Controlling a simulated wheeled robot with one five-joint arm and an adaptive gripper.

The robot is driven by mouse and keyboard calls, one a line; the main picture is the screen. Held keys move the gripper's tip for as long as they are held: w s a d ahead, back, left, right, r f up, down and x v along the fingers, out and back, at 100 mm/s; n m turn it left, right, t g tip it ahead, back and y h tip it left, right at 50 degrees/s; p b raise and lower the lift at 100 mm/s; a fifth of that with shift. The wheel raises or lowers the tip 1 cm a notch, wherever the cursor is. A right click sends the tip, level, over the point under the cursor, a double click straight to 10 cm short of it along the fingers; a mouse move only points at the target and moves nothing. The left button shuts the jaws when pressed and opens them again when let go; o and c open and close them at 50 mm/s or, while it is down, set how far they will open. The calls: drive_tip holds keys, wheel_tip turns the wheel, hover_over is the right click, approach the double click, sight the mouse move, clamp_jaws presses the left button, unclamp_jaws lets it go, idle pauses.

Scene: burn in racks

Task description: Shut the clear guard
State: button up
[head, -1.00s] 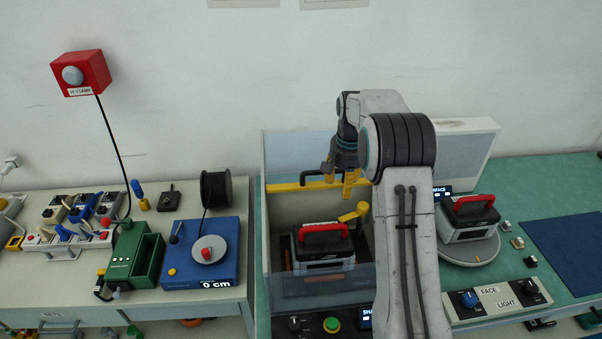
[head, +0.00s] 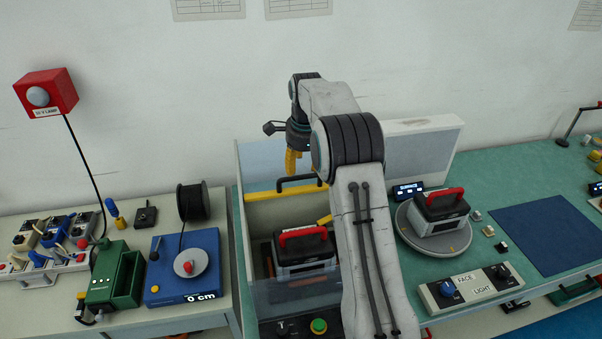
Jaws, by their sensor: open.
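The clear guard belongs to a see-through bay. Its yellow bar (head: 262,194) with a black handle (head: 283,184) lies across the back of the bay, and the bay's top in front of it looks uncovered. A grey unit with a red handle (head: 304,256) sits inside, behind a clear front panel (head: 268,297). My gripper (head: 292,162), with yellow fingers, is open and empty just above the bar and handle. I cannot tell whether it touches the handle. My arm hides the bay's right side and part of the bar.
Left of the bay are a blue box with a dial (head: 181,268), a black spool (head: 194,202) and a green holder (head: 117,279). On the right, another red-handled unit (head: 440,211) stands on a turntable (head: 454,246), behind a knob panel (head: 466,290). A blue mat (head: 570,234) lies clear.

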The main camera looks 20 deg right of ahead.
sight(301, 178)
drive_tip(key=shift+w+d+f+p, duration=0.1)
drive_tip(key=shift+w+f+p, duration=0.1)
drive_tip(key=shift+f, duration=0.75)
drive_tip(key=shift+w+a+f+p, duration=0.1)
drive_tip(key=shift+w+f+p, duration=0.1)
drive_tip(key=shift+f, duration=0.7)
drive_tip(key=shift+w+d+f+p, duration=0.1)
drive_tip(key=shift+w+f+p, duration=0.1)
drive_tip(key=shift+f, duration=0.75)
drive_tip(key=shift+s, duration=0.1)
drive_tip(key=shift+c, duration=0.4)
drive_tip(key=c, duration=0.9)
clamp_jaws()
drive_tip(key=shift+s, duration=0.1)
